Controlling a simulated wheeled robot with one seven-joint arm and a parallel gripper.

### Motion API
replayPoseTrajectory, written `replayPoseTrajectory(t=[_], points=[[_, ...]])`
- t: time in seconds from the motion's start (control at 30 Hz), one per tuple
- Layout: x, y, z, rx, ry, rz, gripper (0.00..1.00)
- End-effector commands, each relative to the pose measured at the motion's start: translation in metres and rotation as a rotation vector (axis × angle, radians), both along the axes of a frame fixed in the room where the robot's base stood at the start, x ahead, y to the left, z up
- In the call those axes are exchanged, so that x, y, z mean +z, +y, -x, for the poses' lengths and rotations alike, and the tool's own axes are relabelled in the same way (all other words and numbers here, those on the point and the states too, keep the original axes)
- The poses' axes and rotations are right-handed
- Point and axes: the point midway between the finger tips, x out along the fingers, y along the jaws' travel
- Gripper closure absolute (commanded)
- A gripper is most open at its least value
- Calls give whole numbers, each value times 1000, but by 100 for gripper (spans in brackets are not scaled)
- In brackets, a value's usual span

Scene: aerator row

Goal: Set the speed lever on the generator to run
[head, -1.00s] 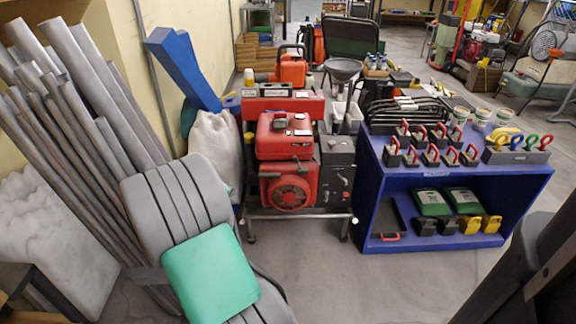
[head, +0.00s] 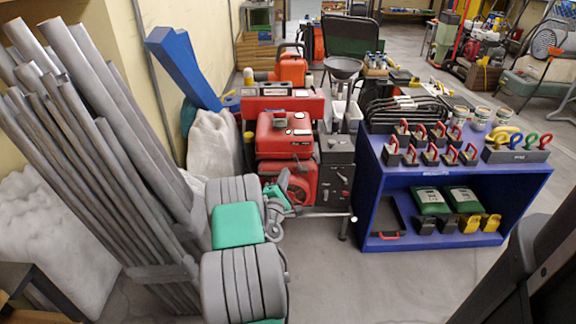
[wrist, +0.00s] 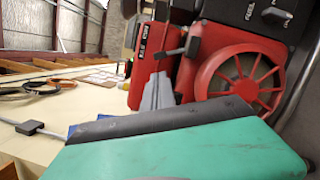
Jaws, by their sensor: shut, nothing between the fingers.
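The red generator (head: 284,140) stands on a metal frame in the middle of the head view, with a dark panel (head: 338,165) on its right. In the wrist view its red housing (wrist: 145,62) carries a small lettered label, too blurred to read surely. A dark lever (wrist: 172,52) sticks out beside that label; its exact setting cannot be told. My gripper (head: 300,182) is in front of the generator's lower front. In the wrist view its grey fingers (wrist: 157,88) are shut and empty, just below the lever in the picture; contact cannot be told.
A round red slotted cover (wrist: 238,80) and a fuel knob (wrist: 277,15) are close to my gripper. Grey pipes (head: 85,140) lean at the left. A blue shelf unit (head: 450,180) with padlocks stands right of the generator. The floor in front is clear.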

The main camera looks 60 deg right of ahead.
Motion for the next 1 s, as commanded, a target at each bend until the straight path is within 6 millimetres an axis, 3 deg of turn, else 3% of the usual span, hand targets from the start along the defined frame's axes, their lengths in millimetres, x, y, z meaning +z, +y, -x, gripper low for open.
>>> replayPoseTrajectory(t=[0.1, 0.3, 1.0], points=[[2, -25, -5, -2, -4, 1, 100], [5, -51, -12, -1, -3, 1, 100], [10, -57, -13, 2, -39, -19, 100]])
